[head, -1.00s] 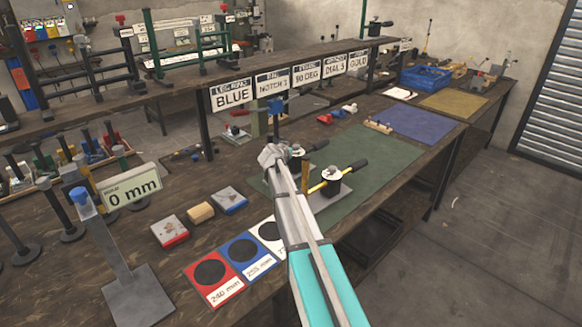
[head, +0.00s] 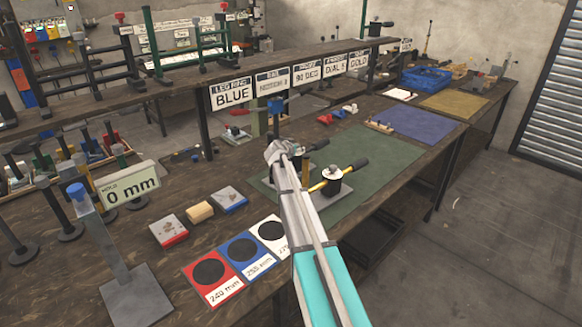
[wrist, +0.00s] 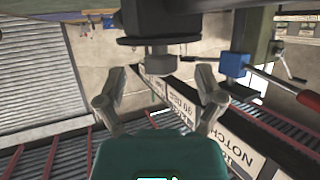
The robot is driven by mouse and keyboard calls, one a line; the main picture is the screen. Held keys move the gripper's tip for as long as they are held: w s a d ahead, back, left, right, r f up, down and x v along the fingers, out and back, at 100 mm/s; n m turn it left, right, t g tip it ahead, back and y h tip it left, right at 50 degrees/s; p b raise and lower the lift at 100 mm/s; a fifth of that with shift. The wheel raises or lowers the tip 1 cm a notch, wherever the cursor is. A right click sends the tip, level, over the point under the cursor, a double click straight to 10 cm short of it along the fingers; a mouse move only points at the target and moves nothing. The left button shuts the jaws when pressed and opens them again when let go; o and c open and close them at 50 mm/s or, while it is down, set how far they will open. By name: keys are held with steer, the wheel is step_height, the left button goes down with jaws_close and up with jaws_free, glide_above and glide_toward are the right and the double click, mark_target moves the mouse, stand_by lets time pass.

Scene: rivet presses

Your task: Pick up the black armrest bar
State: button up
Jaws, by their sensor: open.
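I cannot single out the black armrest bar with certainty in either view. My gripper (head: 280,150) is over the workbench, beside two dark fixtures at the near edge of the green mat. One fixture (head: 333,186) has a black body, a pale cap and a yellow lever with a black grip. The other (head: 297,165) is partly hidden behind my gripper. In the wrist view my gripper (wrist: 160,90) has its fingers spread with nothing held between them. A black block (wrist: 160,22) with a grey knob (wrist: 159,63) shows just beyond the fingertips.
A raised shelf with signs (head: 232,93) runs behind my gripper. The green mat (head: 385,150) has bare room.

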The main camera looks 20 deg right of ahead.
steer(key=shift+b+x, duration=0.45)
steer(key=shift+x, duration=1.05)
steer(key=shift+r, duration=0.1)
jaws_close()
